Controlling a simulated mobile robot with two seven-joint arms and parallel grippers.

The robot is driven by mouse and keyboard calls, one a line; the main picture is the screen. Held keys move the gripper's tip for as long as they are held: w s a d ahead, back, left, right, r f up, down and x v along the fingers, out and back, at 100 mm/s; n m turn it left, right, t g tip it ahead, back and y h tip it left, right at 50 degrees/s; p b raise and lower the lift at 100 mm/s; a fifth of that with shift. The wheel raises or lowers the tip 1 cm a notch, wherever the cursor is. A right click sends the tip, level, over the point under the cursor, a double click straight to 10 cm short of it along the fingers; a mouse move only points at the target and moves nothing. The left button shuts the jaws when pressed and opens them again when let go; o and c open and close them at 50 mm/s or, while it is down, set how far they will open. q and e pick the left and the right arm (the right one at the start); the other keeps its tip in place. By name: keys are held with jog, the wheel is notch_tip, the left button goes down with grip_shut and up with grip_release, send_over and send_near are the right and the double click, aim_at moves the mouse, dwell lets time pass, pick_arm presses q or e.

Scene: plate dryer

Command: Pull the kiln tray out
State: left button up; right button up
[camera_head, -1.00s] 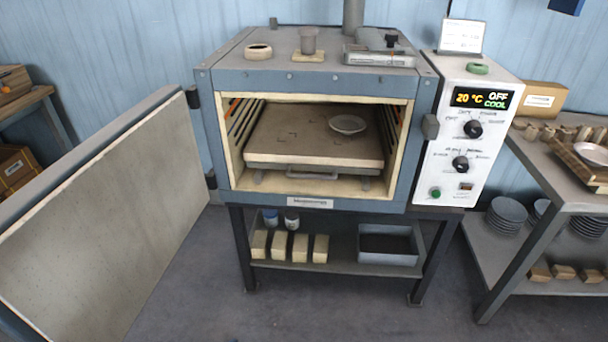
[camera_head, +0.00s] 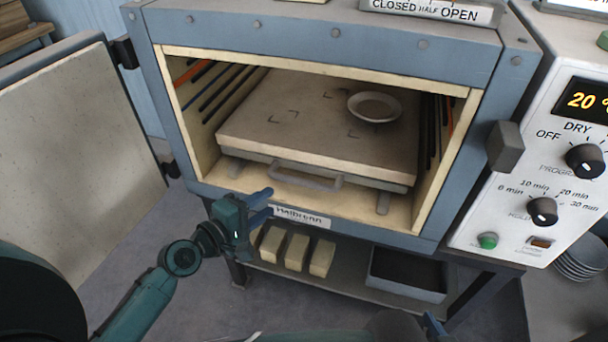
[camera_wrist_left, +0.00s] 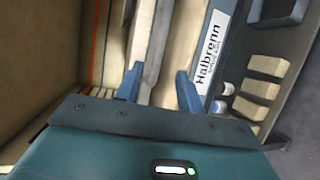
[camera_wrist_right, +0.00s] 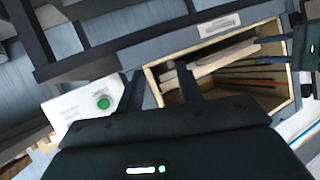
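The kiln tray (camera_head: 300,125) is a flat pale slab inside the open kiln (camera_head: 180,130), with a grey handle (camera_head: 305,181) across its front. A small white plate (camera_head: 375,107) sits on its right rear part. My left gripper (camera_head: 268,203) is open and empty, in front of the kiln's lower front edge, left of and below the handle. In the left wrist view, its fingers (camera_wrist_left: 159,76) are apart near the kiln opening. My right gripper (camera_wrist_right: 154,76) is open and empty, pointing towards the kiln from farther back; only a bit shows at the head view's bottom edge.
The kiln door (camera_head: 75,150) stands swung open at left. A control panel (camera_head: 555,160) is at right, with a door latch block (camera_head: 506,147) beside the opening. Below, a shelf holds pale blocks (camera_head: 296,250) and a grey bin (camera_head: 405,280). Shelf slots line the kiln walls.

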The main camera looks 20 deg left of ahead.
aim_at(298, 184)
pick_arm(q)
jog(key=x, duration=1.2)
jog(key=shift+d, duration=0.1)
jog(key=shift+c, duration=0.4)
grip_shut()
